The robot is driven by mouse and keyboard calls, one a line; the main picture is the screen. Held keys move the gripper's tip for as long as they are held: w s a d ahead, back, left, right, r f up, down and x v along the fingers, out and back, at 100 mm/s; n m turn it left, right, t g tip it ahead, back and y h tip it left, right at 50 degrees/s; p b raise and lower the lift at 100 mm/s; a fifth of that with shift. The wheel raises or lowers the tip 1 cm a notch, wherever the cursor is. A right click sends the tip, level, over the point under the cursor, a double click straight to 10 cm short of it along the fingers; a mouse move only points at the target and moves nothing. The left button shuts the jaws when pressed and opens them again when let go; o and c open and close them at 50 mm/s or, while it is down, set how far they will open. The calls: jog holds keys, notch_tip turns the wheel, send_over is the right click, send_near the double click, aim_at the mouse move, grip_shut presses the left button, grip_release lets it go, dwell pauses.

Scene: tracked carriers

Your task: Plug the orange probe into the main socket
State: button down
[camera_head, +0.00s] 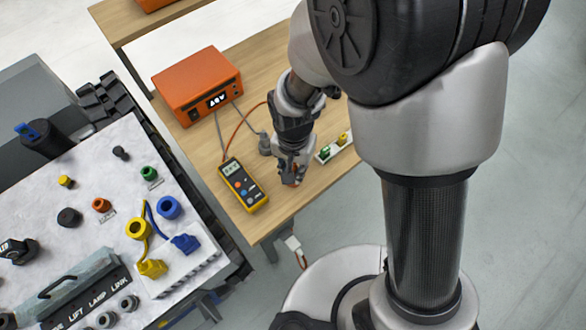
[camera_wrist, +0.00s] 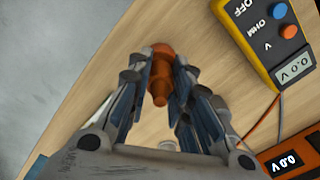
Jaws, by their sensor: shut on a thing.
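My gripper (camera_head: 292,174) is low over the wooden table near its front edge, right of the yellow multimeter. In the wrist view my gripper (camera_wrist: 162,68) is shut on the orange probe (camera_wrist: 159,82), which sits between the two fingers. In the head view the probe is mostly hidden by the fingers. On the light panel at the left, a small orange socket (camera_head: 101,204) has a label beside it, and a green socket (camera_head: 149,173) has another. The labels are too small to read, so I cannot tell which is the main socket.
A yellow multimeter (camera_head: 243,186) lies beside my gripper, with cords behind it. An orange power unit (camera_head: 197,84) stands at the table's back left. A white holder (camera_head: 335,148) bears green and yellow pieces. Blue and yellow connectors (camera_head: 152,267) stand on the tracked carrier's panel.

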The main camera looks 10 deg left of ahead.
jog(key=shift+r, duration=0.15)
jog(key=shift+r+p, duration=1.2)
jog(key=shift+r, duration=0.1)
jog(key=shift+r+p, duration=1.45)
jog(key=shift+r, duration=0.35)
jog(key=shift+f, duration=0.1)
jog(key=c, duration=2)
grip_release()
grip_shut()
